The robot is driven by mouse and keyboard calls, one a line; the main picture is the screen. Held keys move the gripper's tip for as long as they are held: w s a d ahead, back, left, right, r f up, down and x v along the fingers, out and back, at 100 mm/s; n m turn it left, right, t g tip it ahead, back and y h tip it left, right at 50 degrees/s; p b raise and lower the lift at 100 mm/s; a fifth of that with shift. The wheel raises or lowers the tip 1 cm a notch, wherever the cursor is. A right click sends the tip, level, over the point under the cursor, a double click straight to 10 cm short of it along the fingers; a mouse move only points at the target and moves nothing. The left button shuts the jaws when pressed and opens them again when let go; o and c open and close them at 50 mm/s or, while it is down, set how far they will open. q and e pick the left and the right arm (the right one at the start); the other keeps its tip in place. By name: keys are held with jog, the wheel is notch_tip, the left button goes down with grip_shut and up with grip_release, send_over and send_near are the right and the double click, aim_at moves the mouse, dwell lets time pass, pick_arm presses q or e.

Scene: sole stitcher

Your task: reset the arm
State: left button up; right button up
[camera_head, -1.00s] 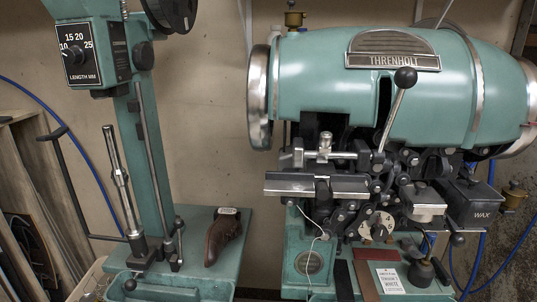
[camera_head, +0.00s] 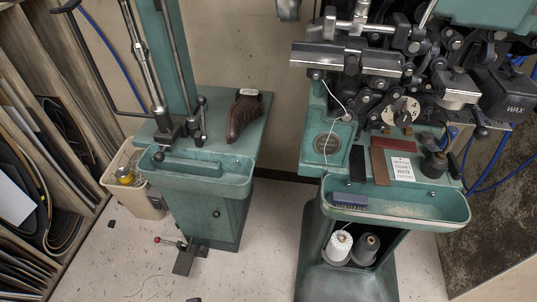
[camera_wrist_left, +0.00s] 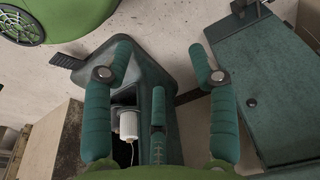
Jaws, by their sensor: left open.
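My left gripper (camera_wrist_left: 160,60) shows only in the left wrist view. Beyond and below the fingers, the teal machine stand shows, with a white thread spool (camera_wrist_left: 128,125) inside. Neither arm shows in the head view, and my right gripper is in no view.
The stitching machine (camera_head: 322,135) stands at the right, with a green tray (camera_head: 400,210) and white spool (camera_head: 337,247) below. A brown shoe (camera_head: 240,118) sits on the left stand, beside a bin (camera_head: 150,205). Racks (camera_head: 20,130) line the left. Floor between the stands is clear.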

pick_arm(q)
jog(key=s+a+f+g, duration=0.1)
jog(key=s+a+f, duration=0.1)
jog(key=s+f, duration=1.2)
jog(key=shift+s+a+f, duration=0.3)
jog(key=shift+s+a, duration=0.1)
jog(key=shift+s, duration=0.6)
